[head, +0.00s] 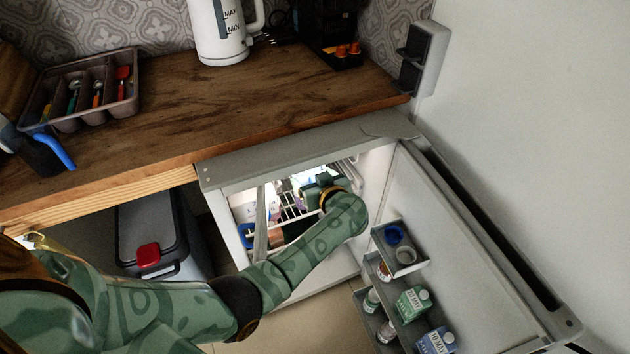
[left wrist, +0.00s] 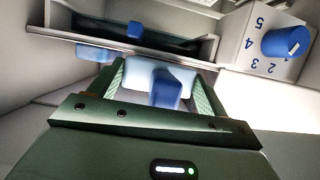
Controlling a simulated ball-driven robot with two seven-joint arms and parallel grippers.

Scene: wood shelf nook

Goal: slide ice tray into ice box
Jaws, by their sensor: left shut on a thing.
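My left gripper (head: 325,182) is inside the open fridge (head: 290,140). In the left wrist view its two green fingers (left wrist: 160,76) are shut on a pale-blue and blue thing, which looks like the ice tray (left wrist: 143,75). Only a small part of it shows between the fingers. The ice box (left wrist: 208,48) is a pale-framed compartment with a dark opening just ahead of the held tray. The tray appears in front of or below its front edge; I cannot tell whether they touch. My right gripper is not in view.
A numbered dial with a blue knob (left wrist: 287,42) sits to the right of the ice box. The fridge door (head: 470,220) stands open at the right, with cartons (head: 412,303) on its shelves. A wooden counter (head: 190,110) lies above left, and a bin (head: 150,225) stands left.

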